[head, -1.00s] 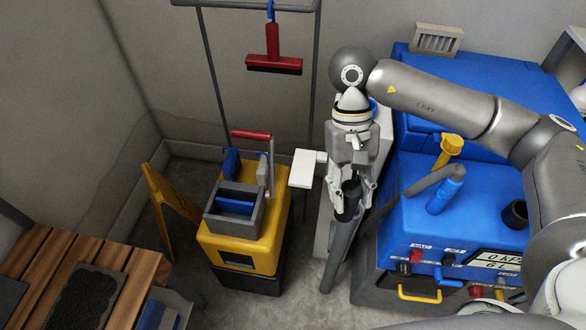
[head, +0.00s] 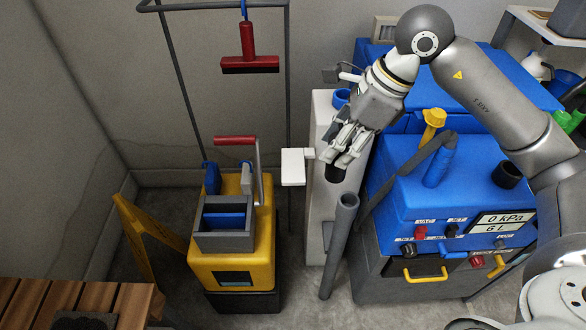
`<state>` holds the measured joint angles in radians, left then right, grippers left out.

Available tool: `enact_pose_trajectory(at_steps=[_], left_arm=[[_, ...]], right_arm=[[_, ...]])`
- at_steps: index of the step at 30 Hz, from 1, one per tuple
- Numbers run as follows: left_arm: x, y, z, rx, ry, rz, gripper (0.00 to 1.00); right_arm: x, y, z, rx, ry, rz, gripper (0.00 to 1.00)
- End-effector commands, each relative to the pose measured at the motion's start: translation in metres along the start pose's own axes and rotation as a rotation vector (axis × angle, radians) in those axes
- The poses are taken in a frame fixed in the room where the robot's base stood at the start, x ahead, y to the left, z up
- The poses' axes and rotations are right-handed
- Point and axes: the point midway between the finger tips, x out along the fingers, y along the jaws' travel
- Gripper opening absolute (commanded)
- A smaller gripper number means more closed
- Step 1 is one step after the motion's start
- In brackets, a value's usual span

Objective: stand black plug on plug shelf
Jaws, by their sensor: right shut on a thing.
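The black plug (head: 335,173) is in the fingertips of my right gripper (head: 347,157), which is shut on it. The gripper and plug are tilted, pointing down and to the left. The plug appears just above the open top of a grey pipe (head: 342,245), apart from it. A small white shelf (head: 295,166), which I take for the plug shelf, juts left from the white column (head: 322,115). Its top looks bare, and the plug is to its right. The gripper covers the plug's upper part. My left gripper is not in view.
A blue machine (head: 415,195) with gauges stands right of the pipe. A yellow mop bucket (head: 232,255) and yellow floor sign (head: 150,245) stand left. A red squeegee (head: 248,45) hangs on a rack behind. A wooden bench (head: 80,300) is at lower left.

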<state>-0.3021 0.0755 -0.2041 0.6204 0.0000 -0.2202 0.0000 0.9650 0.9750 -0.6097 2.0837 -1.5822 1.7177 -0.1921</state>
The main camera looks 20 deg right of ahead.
Motion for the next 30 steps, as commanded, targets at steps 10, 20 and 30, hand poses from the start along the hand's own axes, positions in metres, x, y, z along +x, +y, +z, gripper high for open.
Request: enact_pose_trajectory(at_steps=[10,20,30], left_arm=[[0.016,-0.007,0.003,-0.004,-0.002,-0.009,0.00],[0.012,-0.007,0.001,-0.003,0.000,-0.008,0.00],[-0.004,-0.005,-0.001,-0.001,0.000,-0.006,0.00]], right_arm=[[-0.020,-0.018,0.002,0.475,-0.002,-0.200,0.11],[-0.011,-0.035,0.014,0.592,0.002,-0.239,0.11],[0.052,-0.085,0.052,0.591,0.006,-0.236,0.11]])
